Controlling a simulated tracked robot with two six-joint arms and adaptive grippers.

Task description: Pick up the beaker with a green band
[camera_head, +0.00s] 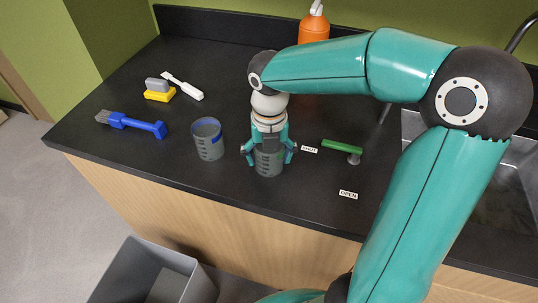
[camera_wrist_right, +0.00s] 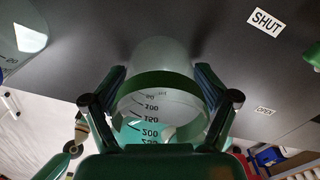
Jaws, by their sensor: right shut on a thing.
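The beaker with a green band (camera_head: 269,162) stands upright on the dark counter in the head view, its upper part hidden by my right gripper. In the right wrist view the clear beaker (camera_wrist_right: 158,60) shows its green band and measuring marks between the two fingers. My right gripper (camera_head: 268,148) comes down from above, its fingers shut on the beaker's sides; it also shows in the right wrist view (camera_wrist_right: 160,98). I cannot see a gap under the beaker. My left gripper is not in view.
A beaker with a blue band (camera_head: 208,142) stands close to the left. A green-handled lever (camera_head: 343,147) is to the right, near SHUT and OPEN labels. A blue brush (camera_head: 130,123), a white brush (camera_head: 183,86) and a yellow-grey block (camera_head: 158,91) lie left. An orange bottle (camera_head: 313,28) stands behind.

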